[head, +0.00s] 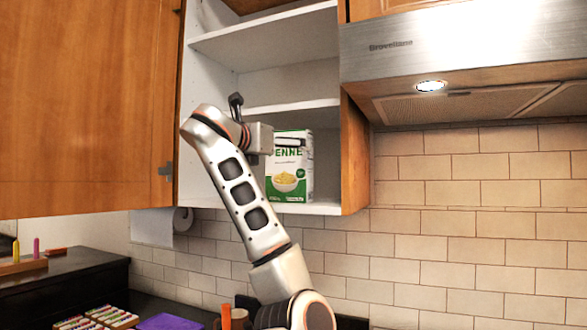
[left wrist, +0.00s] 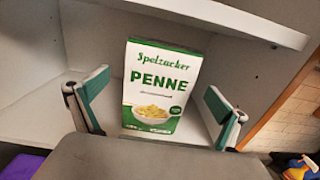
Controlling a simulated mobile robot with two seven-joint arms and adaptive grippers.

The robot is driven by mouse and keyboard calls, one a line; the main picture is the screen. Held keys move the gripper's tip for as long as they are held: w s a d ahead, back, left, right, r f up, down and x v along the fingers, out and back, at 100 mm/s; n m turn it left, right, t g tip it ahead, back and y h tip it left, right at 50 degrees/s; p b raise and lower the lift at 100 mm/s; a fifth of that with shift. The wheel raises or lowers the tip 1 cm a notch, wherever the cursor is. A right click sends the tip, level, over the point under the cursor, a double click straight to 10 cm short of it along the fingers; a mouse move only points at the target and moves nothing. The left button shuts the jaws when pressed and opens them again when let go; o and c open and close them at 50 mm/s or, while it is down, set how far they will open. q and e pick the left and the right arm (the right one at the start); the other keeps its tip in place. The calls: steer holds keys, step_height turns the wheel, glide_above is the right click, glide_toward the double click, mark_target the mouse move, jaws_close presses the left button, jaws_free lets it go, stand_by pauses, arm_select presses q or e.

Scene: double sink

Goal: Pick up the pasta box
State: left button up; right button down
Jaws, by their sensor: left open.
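The pasta box (head: 289,180) is white and green with "PENNE" on its front. It stands upright on the bottom shelf of the open wall cabinet. My left gripper (head: 290,143) is raised in front of its upper part and hides some of the lettering. In the left wrist view the whole front of the pasta box (left wrist: 158,90) shows between the two spread fingers of my left gripper (left wrist: 155,108). The gripper is open and empty, with a visible gap on each side of the box. Whether the fingertips reach past the front face is unclear. My right gripper is out of view.
The cabinet shelf (head: 325,208) is otherwise clear around the box, with another shelf (head: 290,108) above. An open wooden door (head: 85,105) is at left and a range hood (head: 460,65) at right. A spray bottle (left wrist: 299,168) shows low at right.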

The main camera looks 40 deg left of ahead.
arm_select(q)
steer(key=p+x, duration=0.1)
steer(key=x, duration=0.5)
steer(key=shift+p, duration=0.3)
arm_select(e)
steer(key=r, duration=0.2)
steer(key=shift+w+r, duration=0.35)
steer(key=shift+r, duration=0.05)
arm_select(q)
steer(key=shift+d, duration=0.1)
steer(key=c, duration=1.6)
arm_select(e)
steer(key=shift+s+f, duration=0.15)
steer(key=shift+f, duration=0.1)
